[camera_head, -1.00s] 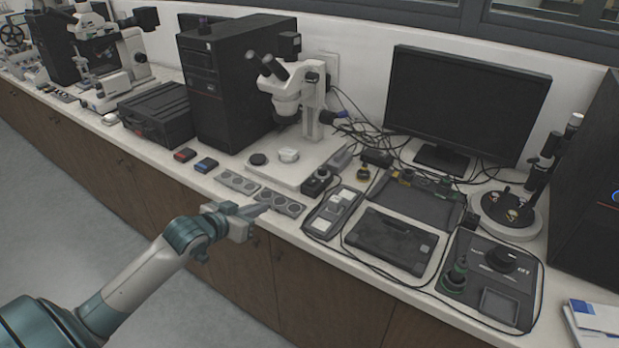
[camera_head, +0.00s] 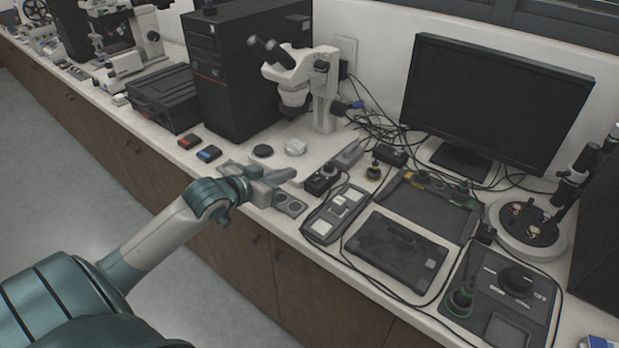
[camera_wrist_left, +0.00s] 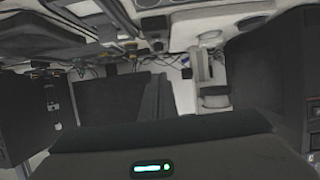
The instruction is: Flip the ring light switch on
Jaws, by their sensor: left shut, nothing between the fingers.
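A small black control box with a round knob (camera_head: 322,178) sits on the bench right of the stereo microscope's white base. It looks like the ring light's control, but its switch is too small to make out. The stereo microscope (camera_head: 297,75) stands behind it and also shows, upside down, in the left wrist view (camera_wrist_left: 213,98). My left gripper (camera_head: 286,175) is shut and empty. Its fingertips are above the bench's front part, just left of the box and apparently apart from it. The shut fingers show in the left wrist view (camera_wrist_left: 155,100). My right gripper is not in view.
A grey plate with round wells (camera_head: 290,204) lies under the gripper. Loose cables run behind, below the monitor (camera_head: 490,105). Two small boxes (camera_head: 208,153) lie to the left.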

